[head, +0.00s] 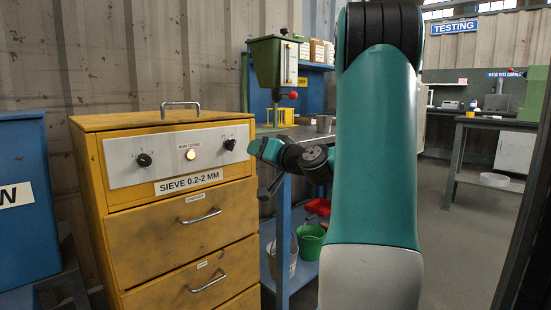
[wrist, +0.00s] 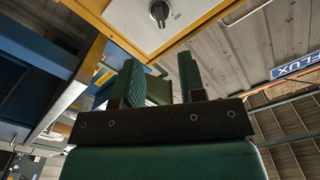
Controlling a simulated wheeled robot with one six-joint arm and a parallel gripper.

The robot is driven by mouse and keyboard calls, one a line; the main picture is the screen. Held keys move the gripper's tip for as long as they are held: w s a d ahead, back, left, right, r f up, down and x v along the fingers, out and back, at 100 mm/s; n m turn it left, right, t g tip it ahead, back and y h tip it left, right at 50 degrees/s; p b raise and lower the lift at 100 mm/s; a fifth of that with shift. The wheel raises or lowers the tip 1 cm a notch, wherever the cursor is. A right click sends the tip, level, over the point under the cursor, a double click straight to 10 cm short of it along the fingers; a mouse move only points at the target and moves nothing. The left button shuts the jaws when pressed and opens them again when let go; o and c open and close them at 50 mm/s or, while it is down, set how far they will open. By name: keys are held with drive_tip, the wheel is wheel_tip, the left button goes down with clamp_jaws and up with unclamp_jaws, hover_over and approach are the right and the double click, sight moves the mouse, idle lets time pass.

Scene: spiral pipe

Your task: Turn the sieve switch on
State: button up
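The sieve is a yellow cabinet (head: 165,122) at left in the head view, labelled "SIEVE 0.2-2 MM" (head: 188,182). Its silver front panel (head: 125,172) carries a black left knob (head: 144,160), a lit round button (head: 190,154) and a black right knob (head: 229,144). My gripper (head: 264,172) is by the cabinet's right front edge, near the right knob and apart from it; its fingers are hard to make out there. In the wrist view, my gripper (wrist: 158,70) has its two green fingers apart with nothing held. A black panel knob (wrist: 159,12) shows beyond the fingertips.
A blue cabinet (head: 25,215) stands left of the sieve. Behind my arm is a blue workbench (head: 283,235) with a green machine (head: 268,62) and a green bucket (head: 310,242). A dark table (head: 490,125) stands at the right; grey floor (head: 450,250) is open before it.

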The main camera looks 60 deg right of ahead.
drive_tip(key=v, duration=0.5)
drive_tip(key=shift+s+a, duration=0.1)
drive_tip(key=shift+s, duration=0.25)
drive_tip(key=w+a+f+n+g+y, duration=0.2)
drive_tip(key=a+n+g+y, duration=0.15)
drive_tip(key=a, duration=0.55)
drive_tip(key=w+a+f+n+g+y, duration=0.2)
drive_tip(key=a+f+n+y, duration=0.15)
drive_tip(key=a, duration=0.65)
drive_tip(key=w+a+f+n+g+y, duration=0.1)
drive_tip(key=a+f+n+g+y, duration=0.2)
drive_tip(key=a, duration=0.6)
drive_tip(key=s+a+f+n+g+h, duration=0.1)
drive_tip(key=s+a+f+n+g, duration=0.2)
drive_tip(key=s+a, duration=0.45)
drive_tip(key=s+a+f+n+g, duration=0.1)
drive_tip(key=s+a+n+g, duration=0.2)
drive_tip(key=s+a+g, duration=0.4)
wheel_tip(320, 180, up, 36)
drive_tip(key=s+t+p, duration=0.1)
drive_tip(key=p, duration=3.4)
drive_tip(key=shift+s+d+p, duration=0.3)
drive_tip(key=shift+p, duration=0.05)
